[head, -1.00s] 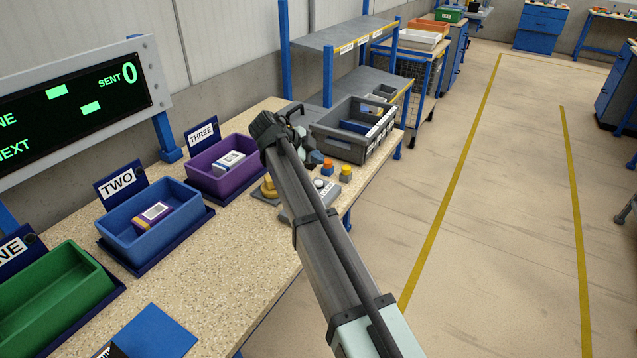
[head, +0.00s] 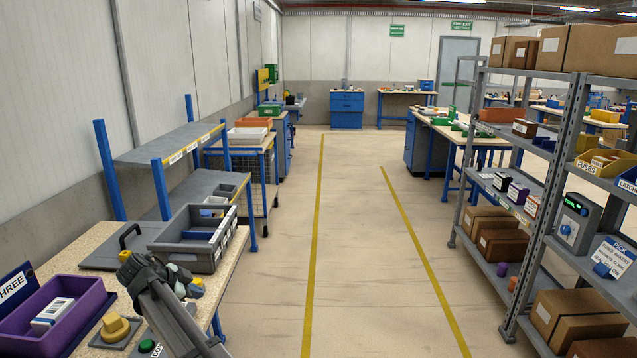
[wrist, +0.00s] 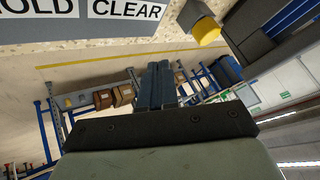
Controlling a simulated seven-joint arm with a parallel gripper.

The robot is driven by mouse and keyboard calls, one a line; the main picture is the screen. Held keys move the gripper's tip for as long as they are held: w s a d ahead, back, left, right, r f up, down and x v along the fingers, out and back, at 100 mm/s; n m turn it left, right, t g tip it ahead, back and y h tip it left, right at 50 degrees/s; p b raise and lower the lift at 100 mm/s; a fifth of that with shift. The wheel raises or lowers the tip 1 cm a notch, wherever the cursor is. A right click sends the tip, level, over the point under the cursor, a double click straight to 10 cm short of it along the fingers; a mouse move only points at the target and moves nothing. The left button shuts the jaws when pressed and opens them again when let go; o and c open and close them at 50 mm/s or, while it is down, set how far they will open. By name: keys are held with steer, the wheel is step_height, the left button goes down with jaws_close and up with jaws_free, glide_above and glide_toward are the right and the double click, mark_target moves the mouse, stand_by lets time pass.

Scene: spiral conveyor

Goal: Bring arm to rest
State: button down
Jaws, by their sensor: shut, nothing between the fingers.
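My arm shows at the lower left of the head view, its dark jointed end beside the grey tote (head: 205,258) at the right end of the speckled bench. My gripper (wrist: 160,68) is clear only in the wrist view, where the two fingers stand close together, shut and empty. In the head view I cannot make out the fingertips. The wrist view shows a panel lettered "HOLD" and "CLEAR" (wrist: 125,10) and a yellow button (wrist: 206,30) above the fingers, apart from them.
A purple bin (head: 85,297) holding a white box (head: 50,318) stands at the lower left, near a yellow knob (head: 115,325). A blue-posted shelf (head: 160,148) is behind the tote. A stocked rack (head: 510,225) stands right. The floor between the yellow lines is clear.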

steer(key=d+f+n+g, duration=0.25)
steer(key=d+f, duration=0.65)
steer(key=d, duration=0.5)
steer(key=d+f+n+g, duration=0.25)
steer(key=d+f, duration=0.55)
steer(key=d, duration=0.6)
steer(key=s+d+f+n+g+y, duration=0.1)
steer(key=s+d+f+n+y, duration=0.15)
steer(key=s+d+f, duration=0.6)
steer(key=s+d+f+n+g+y, duration=0.1)
steer(key=s+d+f+n, duration=0.15)
steer(key=d, duration=1.05)
steer(key=s+d+f+g, duration=0.1)
steer(key=s+f+g, duration=0.1)
steer(key=s+f, duration=0.5)
steer(key=s+d+f+n+g, duration=0.1)
steer(key=s+f+g, duration=0.1)
steer(key=s+f, duration=0.6)
steer(key=s+d+f+n+g, duration=0.1)
steer(key=s+f+g, duration=0.2)
steer(key=s, duration=1.5)
step_height(320, 180, down, 5)
steer(key=shift+s+d+r, duration=0.15)
steer(key=shift+s+d, duration=0.05)
steer(key=shift+d, duration=0.15)
steer(key=shift+y, duration=0.25)
